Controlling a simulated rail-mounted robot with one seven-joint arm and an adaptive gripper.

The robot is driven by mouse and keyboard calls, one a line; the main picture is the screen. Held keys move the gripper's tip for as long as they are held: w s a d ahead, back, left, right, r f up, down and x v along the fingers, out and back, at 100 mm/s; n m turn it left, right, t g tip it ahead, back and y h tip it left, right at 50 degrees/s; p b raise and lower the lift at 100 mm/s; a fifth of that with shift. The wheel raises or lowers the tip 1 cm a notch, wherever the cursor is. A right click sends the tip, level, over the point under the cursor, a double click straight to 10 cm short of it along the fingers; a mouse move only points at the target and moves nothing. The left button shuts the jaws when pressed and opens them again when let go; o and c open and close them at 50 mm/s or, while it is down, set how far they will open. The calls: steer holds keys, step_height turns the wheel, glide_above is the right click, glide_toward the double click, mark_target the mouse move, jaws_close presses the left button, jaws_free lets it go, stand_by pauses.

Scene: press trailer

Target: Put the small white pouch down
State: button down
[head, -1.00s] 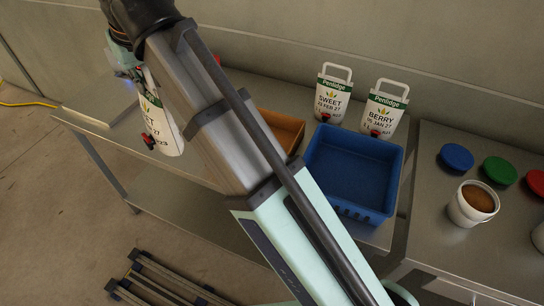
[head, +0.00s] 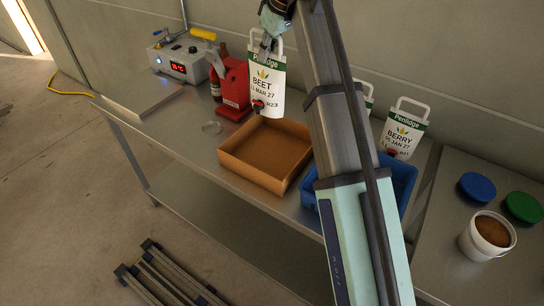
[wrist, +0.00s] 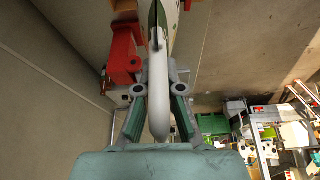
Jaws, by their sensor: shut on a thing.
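My gripper (head: 274,22) is shut on the handle of a small white pouch (head: 267,82) labelled BEET, 1 MAR 27, with a green band and a dark red tap. The pouch hangs upright, its lower end appearing above the back left corner of the brown tray in the head view; its exact height is hard to tell. In the wrist view the white pouch (wrist: 158,85) shows edge-on between the two fingers. Another white pouch (head: 404,130), labelled BERRY, stands at the back right. A further pouch is mostly hidden behind my arm.
An empty brown tray (head: 232,166) sits on the metal bench, left of a blue crate (head: 404,180) partly hidden by my arm. A white tub (head: 476,242) and lids are right.

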mark_target(267, 83)
steer(key=shift+w+d+r+n, duration=0.1)
steer(key=shift+w+d+n, duration=0.45)
steer(key=shift+w, duration=0.1)
step_height(267, 83, down, 20)
steer(key=p, duration=0.4)
stand_by(0.4)
steer(key=c, duration=1.3)
jaws_free()
steer(key=shift+s, duration=0.1)
steer(key=b+v, duration=0.2)
steer(key=v, duration=1)
steer(key=shift+d, duration=0.15)
